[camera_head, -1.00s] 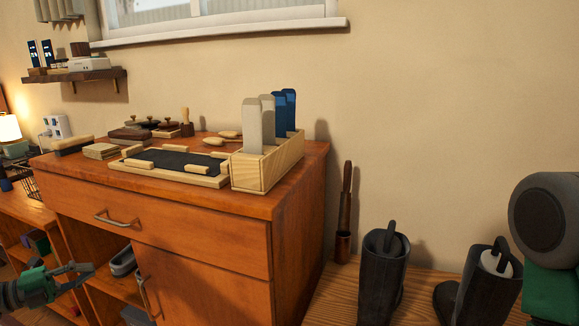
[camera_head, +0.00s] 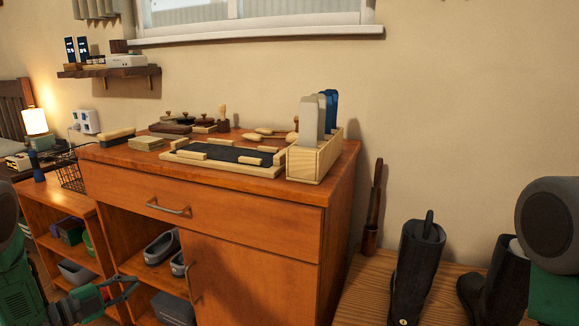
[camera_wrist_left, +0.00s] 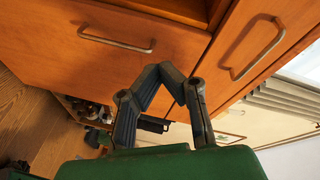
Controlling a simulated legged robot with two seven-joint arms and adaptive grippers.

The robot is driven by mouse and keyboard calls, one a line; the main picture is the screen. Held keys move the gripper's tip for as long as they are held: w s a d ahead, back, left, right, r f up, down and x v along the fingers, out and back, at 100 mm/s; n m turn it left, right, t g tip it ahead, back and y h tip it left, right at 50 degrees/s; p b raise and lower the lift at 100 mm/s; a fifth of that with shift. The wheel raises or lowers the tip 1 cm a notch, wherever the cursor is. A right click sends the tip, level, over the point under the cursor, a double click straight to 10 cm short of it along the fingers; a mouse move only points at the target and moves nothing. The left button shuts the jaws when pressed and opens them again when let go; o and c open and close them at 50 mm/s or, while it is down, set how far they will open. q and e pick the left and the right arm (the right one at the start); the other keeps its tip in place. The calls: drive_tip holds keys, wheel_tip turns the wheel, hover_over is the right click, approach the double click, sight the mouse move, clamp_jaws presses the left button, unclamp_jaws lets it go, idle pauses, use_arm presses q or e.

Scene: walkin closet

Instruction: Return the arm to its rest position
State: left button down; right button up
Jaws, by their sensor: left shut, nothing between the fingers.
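My left gripper (camera_head: 132,284) is at the lower left of the head view, in front of the orange wooden cabinet (camera_head: 135,187). It is shut and empty. In the left wrist view its dark fingers (camera_wrist_left: 163,72) meet at the tips, with the cabinet front (camera_wrist_left: 60,62) and metal handles behind them. My green and grey left arm comes in from the left edge of the head view. My right gripper is not in view; part of my right arm shows at the right edge.
The cabinet top bears a black-matted wooden tray (camera_head: 190,171), a wooden box (camera_head: 331,160) with upright grey and blue pieces, and several brushes. Open shelves with grey shoes (camera_head: 160,248) are near my left gripper. Dark boots (camera_head: 418,265) stand on a bench at right.

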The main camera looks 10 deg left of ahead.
use_arm(q)
drive_tip(key=s+d+f+n+g+y, duration=0.45)
drive_tip(key=s+d+f+n, duration=0.25)
drive_tip(key=d+f+n, duration=0.4)
drive_tip(key=s+d+f+n+g+y, duration=0.3)
drive_tip(key=s+d, duration=0.3)
drive_tip(key=s, duration=0.5)
drive_tip(key=s+d+r+n+g+y, duration=0.15)
drive_tip(key=s+n+g, duration=0.45)
drive_tip(key=s, duration=1.4)
wheel_tip(320, 180, up, 11)
drive_tip(key=w+m+p, duration=0.1)
drive_tip(key=p, duration=1.1)
drive_tip(key=shift+r, duration=0.2)
drive_tip(key=shift+w+d, duration=0.1)
drive_tip(key=shift+d, duration=0.05)
